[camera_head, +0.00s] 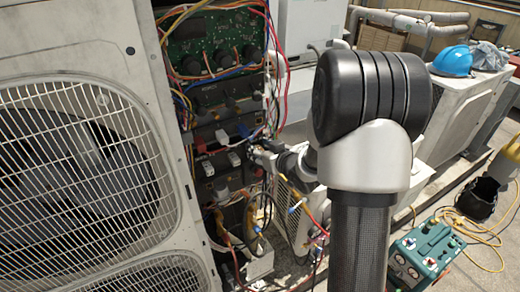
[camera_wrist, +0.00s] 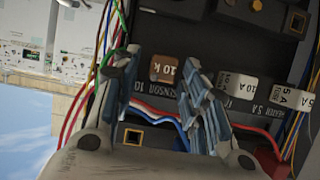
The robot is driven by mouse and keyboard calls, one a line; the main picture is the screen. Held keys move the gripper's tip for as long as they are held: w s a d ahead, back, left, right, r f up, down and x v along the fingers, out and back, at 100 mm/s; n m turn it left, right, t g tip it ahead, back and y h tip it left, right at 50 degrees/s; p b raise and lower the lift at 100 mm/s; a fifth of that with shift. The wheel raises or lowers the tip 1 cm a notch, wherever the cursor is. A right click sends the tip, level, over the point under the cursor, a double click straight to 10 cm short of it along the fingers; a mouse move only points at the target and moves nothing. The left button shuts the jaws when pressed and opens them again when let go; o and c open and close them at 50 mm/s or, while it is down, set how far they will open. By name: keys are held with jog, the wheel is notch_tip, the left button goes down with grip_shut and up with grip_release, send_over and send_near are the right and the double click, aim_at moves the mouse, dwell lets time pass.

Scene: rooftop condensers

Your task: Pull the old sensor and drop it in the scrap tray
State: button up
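The sensor is a small tan block marked "10 K" (camera_wrist: 164,68), seated in a dark panel strip lettered "SENSOR 10" in the wrist view. My gripper (camera_wrist: 158,75) is open, with one finger on each side of the block in the picture. Gaps show between block and fingers, and I see no contact. In the head view my gripper (camera_head: 262,157) reaches the dark control panel (camera_head: 212,140) from the right, and the sensor is not clear there. A pale box-like shape (camera_head: 261,266) is low under the panel; I cannot tell whether it is the scrap tray.
White blocks marked "10 A" (camera_wrist: 238,87) and "5 A" (camera_wrist: 291,97) sit beside the sensor. Loose coloured wires (camera_wrist: 98,75) run close to my finger. A large condenser fan grille (camera_head: 75,170) stands left. A teal instrument box (camera_head: 428,250) and black bucket (camera_head: 478,203) are at right.

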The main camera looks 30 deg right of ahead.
grip_shut()
dwell(0.6)
dwell(0.4)
